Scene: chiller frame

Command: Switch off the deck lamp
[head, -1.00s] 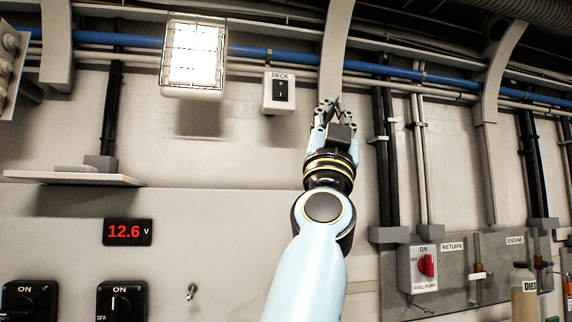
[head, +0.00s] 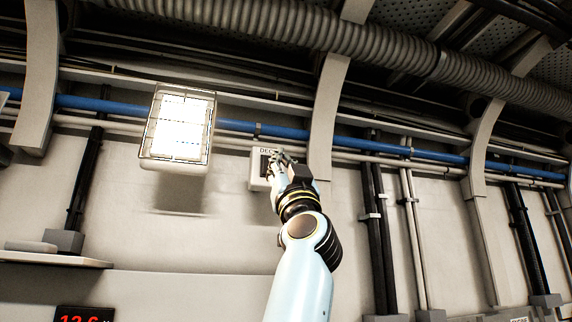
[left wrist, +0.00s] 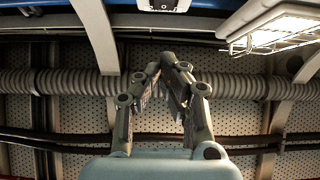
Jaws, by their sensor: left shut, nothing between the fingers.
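The deck lamp (head: 180,127) is a caged rectangular wall light, lit bright white, in the head view. It also shows lit at the upper right of the left wrist view (left wrist: 278,30). To its right in the head view is the white DECK switch box (head: 257,178). My left gripper (head: 279,156) is shut and empty, its fingertips in front of this box and covering much of its dark rocker. Whether they touch it, and the rocker's position, I cannot tell. The left wrist view shows the closed fingers (left wrist: 163,70) below a pale box at the top edge. My right gripper is out of view.
A blue pipe (head: 235,126) and pale conduits run along the wall behind. A curved rib (head: 324,120) stands just right of the switch box. A ribbed duct (head: 300,35) crosses overhead. A shelf (head: 50,259) juts out at lower left.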

